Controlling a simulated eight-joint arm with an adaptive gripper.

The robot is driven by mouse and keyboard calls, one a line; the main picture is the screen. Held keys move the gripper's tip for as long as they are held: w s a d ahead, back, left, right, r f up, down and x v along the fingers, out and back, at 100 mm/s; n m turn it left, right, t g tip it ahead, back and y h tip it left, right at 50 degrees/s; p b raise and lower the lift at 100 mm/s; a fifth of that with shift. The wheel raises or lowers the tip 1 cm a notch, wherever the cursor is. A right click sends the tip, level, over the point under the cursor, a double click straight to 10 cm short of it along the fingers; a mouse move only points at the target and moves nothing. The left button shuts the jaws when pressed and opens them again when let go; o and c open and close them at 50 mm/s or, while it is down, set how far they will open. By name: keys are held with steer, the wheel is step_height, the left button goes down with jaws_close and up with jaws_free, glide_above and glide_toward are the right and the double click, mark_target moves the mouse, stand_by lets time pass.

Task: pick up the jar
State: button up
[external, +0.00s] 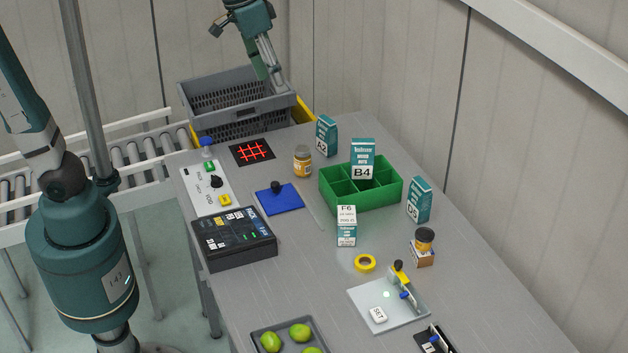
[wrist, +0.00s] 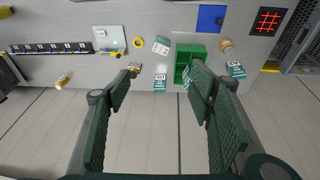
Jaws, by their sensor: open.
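A jar (external: 303,162) with amber contents and a pale lid stands upright on the grey table, left of the green divided box; it also shows in the wrist view (wrist: 227,45). A third jar-like item (wrist: 62,82) shows at the left of the wrist view.
The green divided box (external: 361,200) has cartons in and around it. A grey crate (external: 240,105) stands beyond the table's far end. A blue pad (external: 280,198), red-grid panel (external: 252,152) and control boxes lie left of the first jar. A tray with green fruit (external: 290,335) is in front.

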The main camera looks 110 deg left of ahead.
steer(key=s+a+f+n+g+b, duration=0.15)
steer(key=a+n, duration=0.25)
steer(key=a, duration=1.5)
steer(key=n+g+h, duration=0.2)
steer(key=n, duration=0.2)
glide_above(302, 148)
step_height(302, 148, down, 4)
steer(key=shift+t, duration=0.25)
step_height(302, 148, down, 39)
steer(key=shift+b, duration=0.4)
steer(key=shift+f, duration=1.3)
steer(key=shift+f, duration=0.1)
steer(key=shift+a+f, duration=0.1)
steer(key=shift+f, duration=2.4)
steer(key=shift+c, duration=0.7)
steer(key=c, duration=1)
